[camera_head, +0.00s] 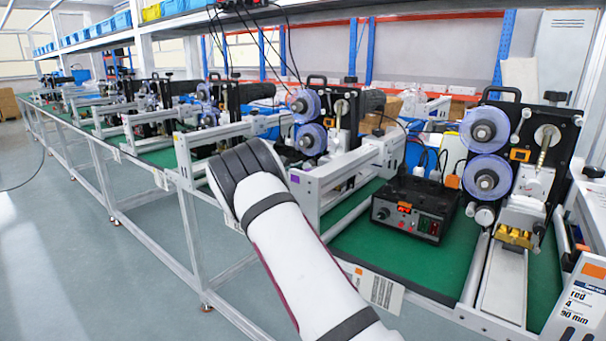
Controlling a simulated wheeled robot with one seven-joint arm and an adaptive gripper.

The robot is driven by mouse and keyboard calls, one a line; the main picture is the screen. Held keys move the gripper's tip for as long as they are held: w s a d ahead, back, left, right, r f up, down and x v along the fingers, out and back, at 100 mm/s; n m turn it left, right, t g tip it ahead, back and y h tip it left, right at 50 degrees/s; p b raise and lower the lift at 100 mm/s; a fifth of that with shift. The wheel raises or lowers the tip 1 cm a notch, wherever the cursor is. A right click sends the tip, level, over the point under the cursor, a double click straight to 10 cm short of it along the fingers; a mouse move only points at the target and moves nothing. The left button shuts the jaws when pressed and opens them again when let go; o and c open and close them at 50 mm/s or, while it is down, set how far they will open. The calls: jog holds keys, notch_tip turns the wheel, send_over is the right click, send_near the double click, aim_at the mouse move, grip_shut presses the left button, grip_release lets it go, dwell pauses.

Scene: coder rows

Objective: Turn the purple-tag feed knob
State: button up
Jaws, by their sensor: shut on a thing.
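A small purple tag (295,179) shows on the near end of a white machine frame (306,203), just right of my arm. The feed knob that goes with it cannot be made out. My arm rises from the bottom middle and ends in a dark ribbed joint in front of the bench edge. My gripper is not visible, and what it touches is hidden. The machine behind the purple-tagged frame carries two blue-violet film reels (311,139) on a black plate.
A black control box (414,209) with an orange tag and red display stands on the green bench top (400,262). Another reel machine (487,155) stands at right, with a label card (578,300) in front. More machines line the bench leftward. The grey floor (70,250) at left is clear.

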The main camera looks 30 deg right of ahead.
jog(key=m+b, duration=0.4)
jog(key=m, duration=0.1)
jog(key=shift+f+m, duration=0.15)
jog(key=shift+m, duration=0.15)
jog(key=m+b, duration=0.4)
jog(key=shift+b, duration=0.4)
jog(key=shift+c, duration=0.2)
jog(key=shift+m, duration=0.3)
jog(key=o, duration=1.2)
jog(key=shift+c, duration=0.2)
jog(key=shift+a, duration=0.1)
jog(key=v, duration=1.2)
